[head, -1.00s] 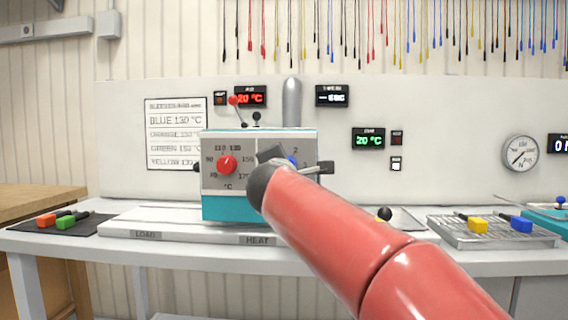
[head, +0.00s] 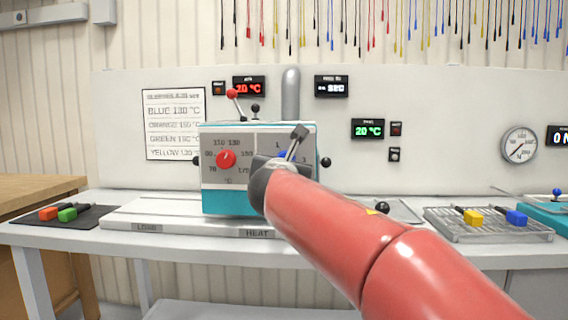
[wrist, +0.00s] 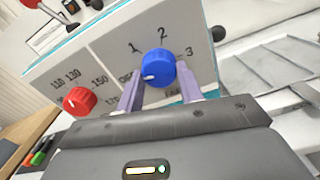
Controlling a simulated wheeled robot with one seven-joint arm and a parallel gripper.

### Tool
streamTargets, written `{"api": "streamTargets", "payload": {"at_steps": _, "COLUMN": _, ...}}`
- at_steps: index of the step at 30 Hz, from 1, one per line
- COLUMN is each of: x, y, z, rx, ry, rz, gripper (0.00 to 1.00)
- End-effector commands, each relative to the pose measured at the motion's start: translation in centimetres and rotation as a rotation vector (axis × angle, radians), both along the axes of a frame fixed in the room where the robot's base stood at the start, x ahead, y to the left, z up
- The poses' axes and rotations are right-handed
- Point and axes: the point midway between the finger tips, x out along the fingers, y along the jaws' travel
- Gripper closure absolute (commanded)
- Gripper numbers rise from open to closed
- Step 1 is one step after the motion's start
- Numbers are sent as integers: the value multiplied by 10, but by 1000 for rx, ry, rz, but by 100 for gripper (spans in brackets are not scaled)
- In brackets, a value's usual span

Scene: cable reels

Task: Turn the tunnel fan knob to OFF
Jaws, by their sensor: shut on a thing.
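The tunnel fan knob is the blue knob (wrist: 158,68) on the front panel of the grey and teal box (head: 228,203). My gripper (wrist: 160,73) is shut on this knob, one finger on each side, in the wrist view. The knob's white mark points left, toward a label partly hidden by the left finger, which looks like OFF. The numbers 1, 2 and 3 stand around the knob. In the head view my gripper (head: 287,153) covers most of the blue knob, and only a sliver of blue shows.
A red temperature knob (head: 226,159) sits left of the blue knob. Levers with a red ball (head: 232,93) and a black ball rise behind the box. A wire rack (head: 485,232) with yellow and blue pieces stands right. A dark mat (head: 88,220) with orange and green pieces lies left.

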Motion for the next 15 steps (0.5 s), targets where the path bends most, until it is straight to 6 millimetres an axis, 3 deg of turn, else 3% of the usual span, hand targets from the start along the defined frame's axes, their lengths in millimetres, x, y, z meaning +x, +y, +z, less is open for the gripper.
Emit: {"api": "streamTargets", "payload": {"at_steps": 15, "x": 0, "y": 0, "z": -3, "rx": -210, "ry": 12, "rz": 1, "gripper": 86}}
